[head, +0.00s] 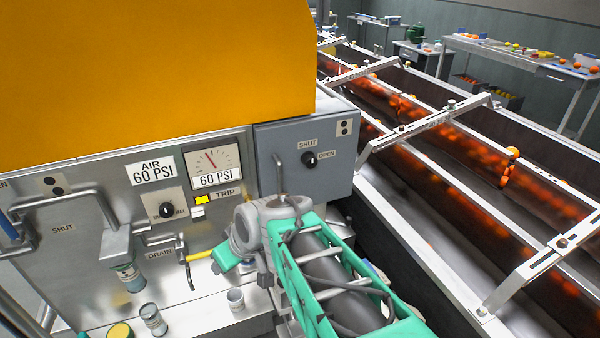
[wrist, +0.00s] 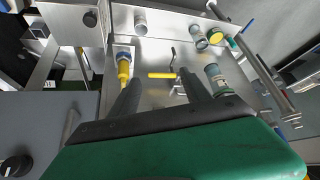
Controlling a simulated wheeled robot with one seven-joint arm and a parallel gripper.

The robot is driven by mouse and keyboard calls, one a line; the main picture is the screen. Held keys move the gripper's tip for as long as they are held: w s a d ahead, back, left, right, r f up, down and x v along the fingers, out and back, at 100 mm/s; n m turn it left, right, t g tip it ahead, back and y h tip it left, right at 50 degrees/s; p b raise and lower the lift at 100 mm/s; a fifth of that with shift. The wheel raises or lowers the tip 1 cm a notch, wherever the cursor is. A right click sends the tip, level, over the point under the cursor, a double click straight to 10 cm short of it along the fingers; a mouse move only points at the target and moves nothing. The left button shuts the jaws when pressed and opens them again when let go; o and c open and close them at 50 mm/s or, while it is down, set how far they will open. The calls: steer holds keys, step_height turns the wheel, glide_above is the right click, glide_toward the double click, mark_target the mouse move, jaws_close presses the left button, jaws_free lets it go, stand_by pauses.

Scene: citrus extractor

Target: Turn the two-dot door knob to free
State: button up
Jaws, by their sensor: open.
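A grey box door (head: 270,150) at the centre right of the head view bears a two-dot plate (head: 344,127). Its black knob (head: 309,160) sits between the labels SHUT and OPEN; its exact setting is too small to tell. Another two-dot plate (head: 54,185) is on the steel panel at left, near a SHUT label. I see no label reading free. In the wrist view, a black knob (wrist: 15,168) shows at the lower left, on a grey face. My gripper (wrist: 158,77) is open and empty, its dark fingers apart above the steel shelf. In the head view, my green hand (head: 228,260) is below and left of the grey box.
A bar handle (head: 278,172) stands out at the grey box's left. Pressure gauge (head: 212,158) and dial knob (head: 167,209) are left. Conveyors with oranges (head: 460,140) run at right.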

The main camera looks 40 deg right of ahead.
steer(key=w+d+f+t+b, duration=0.1)
steer(key=w+d+t+b, duration=0.1)
steer(key=w+d+t, duration=0.3)
steer(key=m+t+h+b, duration=0.2)
steer(key=t+h+b, duration=0.1)
steer(key=t+h, duration=0.3)
glide_toward(312, 162)
steer(key=w, duration=0.1)
steer(key=p+x, duration=0.1)
steer(key=x, duration=0.6)
steer(key=shift+w+d+f, duration=0.1)
steer(key=shift+w+d, duration=0.15)
steer(key=shift+w, duration=0.05)
steer(key=shift+c, duration=0.5)
jaws_close()
